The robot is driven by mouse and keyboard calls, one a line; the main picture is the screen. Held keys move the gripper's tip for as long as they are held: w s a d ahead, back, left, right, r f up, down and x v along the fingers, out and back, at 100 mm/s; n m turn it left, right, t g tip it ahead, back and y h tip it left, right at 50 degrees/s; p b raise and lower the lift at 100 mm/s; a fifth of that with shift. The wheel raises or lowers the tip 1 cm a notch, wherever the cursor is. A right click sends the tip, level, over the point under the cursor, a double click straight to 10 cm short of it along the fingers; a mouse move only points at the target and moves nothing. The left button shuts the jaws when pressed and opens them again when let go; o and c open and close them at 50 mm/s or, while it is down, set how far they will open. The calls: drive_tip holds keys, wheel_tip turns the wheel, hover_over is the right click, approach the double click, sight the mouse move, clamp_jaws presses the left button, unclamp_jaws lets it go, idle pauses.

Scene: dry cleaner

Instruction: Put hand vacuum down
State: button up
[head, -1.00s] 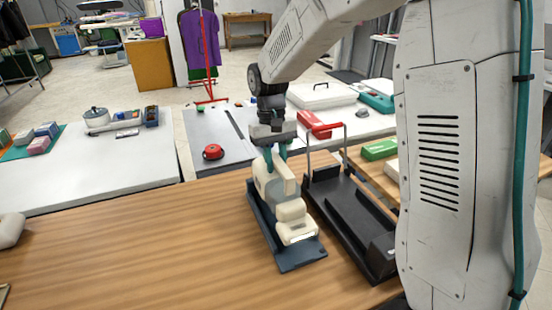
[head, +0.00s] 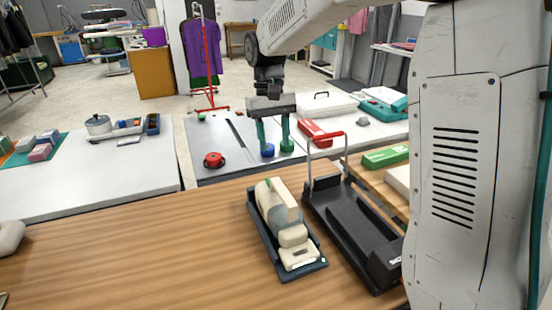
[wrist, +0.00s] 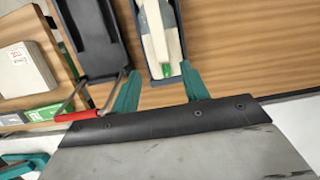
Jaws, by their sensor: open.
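The cream hand vacuum (head: 284,214) lies in a dark blue-grey tray (head: 304,273) on the wooden table. It also shows in the wrist view (wrist: 158,35), between and beyond my fingertips. My gripper (head: 274,150) is open and empty, raised above and behind the vacuum's far end. Its two teal fingers (wrist: 160,88) are spread apart and do not touch the vacuum.
A black tray-like stand (head: 352,215) with a red-topped handle (head: 327,135) stands just right of the vacuum's tray.

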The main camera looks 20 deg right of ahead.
drive_tip(key=s+d+r+t, duration=0.1)
drive_tip(key=s+r, duration=0.5)
drive_tip(key=r, duration=0.1)
drive_tip(key=s+d+f+t, duration=0.1)
drive_tip(key=s+f, duration=0.1)
drive_tip(key=s, duration=1)
drive_tip(key=s+d+f+t, duration=0.1)
drive_tip(key=s+f+t, duration=0.1)
drive_tip(key=s, duration=1)
drive_tip(key=shift+f, duration=0.5)
drive_tip(key=shift+o, duration=0.4)
drive_tip(key=shift+s, duration=0.1)
